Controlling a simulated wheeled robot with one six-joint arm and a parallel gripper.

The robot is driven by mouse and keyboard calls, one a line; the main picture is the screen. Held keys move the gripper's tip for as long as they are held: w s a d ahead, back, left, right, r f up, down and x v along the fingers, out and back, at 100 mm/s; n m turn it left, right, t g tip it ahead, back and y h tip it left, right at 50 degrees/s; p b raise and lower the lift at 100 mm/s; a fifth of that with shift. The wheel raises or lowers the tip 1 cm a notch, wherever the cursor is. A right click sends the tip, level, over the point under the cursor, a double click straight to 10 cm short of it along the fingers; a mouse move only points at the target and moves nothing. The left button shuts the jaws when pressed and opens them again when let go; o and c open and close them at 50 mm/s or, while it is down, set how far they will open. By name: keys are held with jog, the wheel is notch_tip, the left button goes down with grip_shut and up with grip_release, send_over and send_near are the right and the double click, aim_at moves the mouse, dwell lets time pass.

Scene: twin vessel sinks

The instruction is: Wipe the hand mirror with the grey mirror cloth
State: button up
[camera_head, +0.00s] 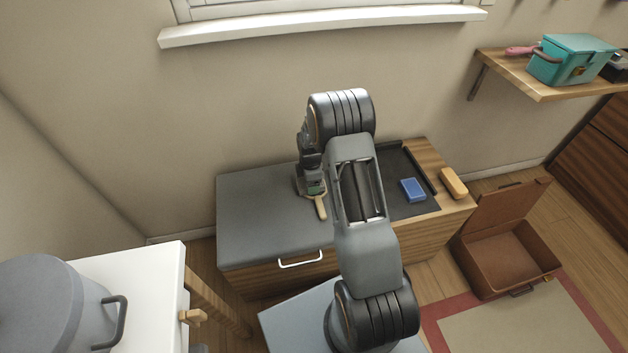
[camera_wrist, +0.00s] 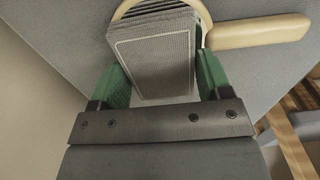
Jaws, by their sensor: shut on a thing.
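The grey mirror cloth (camera_wrist: 155,52), a folded pad with a pale stitched border, sits between the green fingers of my gripper (camera_wrist: 162,75), which is shut on it. The hand mirror lies on the grey bench top just under the cloth. Its light wooden rim (camera_wrist: 205,12) and handle (camera_wrist: 260,31) show in the wrist view; the cloth hides much of its face. I cannot tell whether the cloth touches the glass. In the head view my gripper (camera_head: 313,187) is over the mirror, and the mirror's handle (camera_head: 321,208) points toward the front.
A blue block (camera_head: 412,190) lies on a dark tray area at the bench's right. A yellow-tan block (camera_head: 453,183) sits at the right edge. The bench top (camera_head: 250,215) is clear to the left. An open brown case (camera_head: 505,250) stands on the floor.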

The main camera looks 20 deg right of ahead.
jog(key=shift+d, duration=0.1)
dwell(0.4)
jog(key=shift+s+d+f, duration=0.1)
jog(key=shift+s+d, duration=0.15)
jog(key=shift+d, duration=0.8)
jog(key=shift+a, duration=0.15)
jog(key=shift+w+a, duration=0.25)
jog(key=shift+a, duration=0.8)
jog(key=shift+d, duration=0.2)
jog(key=shift+s+d, duration=0.25)
jog(key=shift+d, duration=0.75)
jog(key=shift+a+f, duration=0.1)
jog(key=shift+a, duration=0.05)
